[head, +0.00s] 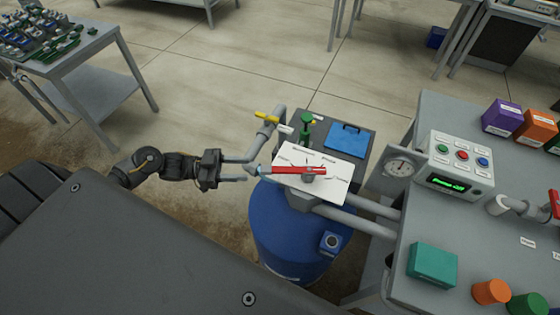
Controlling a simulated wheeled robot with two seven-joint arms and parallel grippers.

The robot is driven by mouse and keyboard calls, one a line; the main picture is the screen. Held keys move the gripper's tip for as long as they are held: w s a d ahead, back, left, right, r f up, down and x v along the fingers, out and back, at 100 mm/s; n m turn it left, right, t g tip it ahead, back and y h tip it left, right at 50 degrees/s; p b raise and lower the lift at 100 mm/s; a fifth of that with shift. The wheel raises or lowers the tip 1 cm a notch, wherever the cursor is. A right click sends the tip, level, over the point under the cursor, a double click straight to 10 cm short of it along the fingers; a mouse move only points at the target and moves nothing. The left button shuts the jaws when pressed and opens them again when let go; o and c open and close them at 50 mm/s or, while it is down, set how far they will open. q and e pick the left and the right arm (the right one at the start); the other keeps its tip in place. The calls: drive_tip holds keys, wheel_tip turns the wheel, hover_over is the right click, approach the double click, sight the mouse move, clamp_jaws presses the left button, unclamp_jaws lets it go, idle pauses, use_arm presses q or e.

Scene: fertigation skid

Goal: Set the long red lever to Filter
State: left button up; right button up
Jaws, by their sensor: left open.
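My right gripper is not in view.
Grey pipes with a yellow-handled valve (266,115) and a green valve (306,120) stand behind the plate. The blue drum (290,245) is below. A grey bench (440,115) with a control box (456,165) is at right. Open floor lies behind my left arm.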

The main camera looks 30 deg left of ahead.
sight(278, 169)
use_arm(q)
drive_tip(key=p+x, duration=0.2)
drive_tip(key=x, duration=0.8)
drive_tip(key=shift+p, duration=0.4)
drive_tip(key=shift+w+d, duration=0.3)
drive_tip(key=shift+d, duration=0.2)
clamp_jaws()
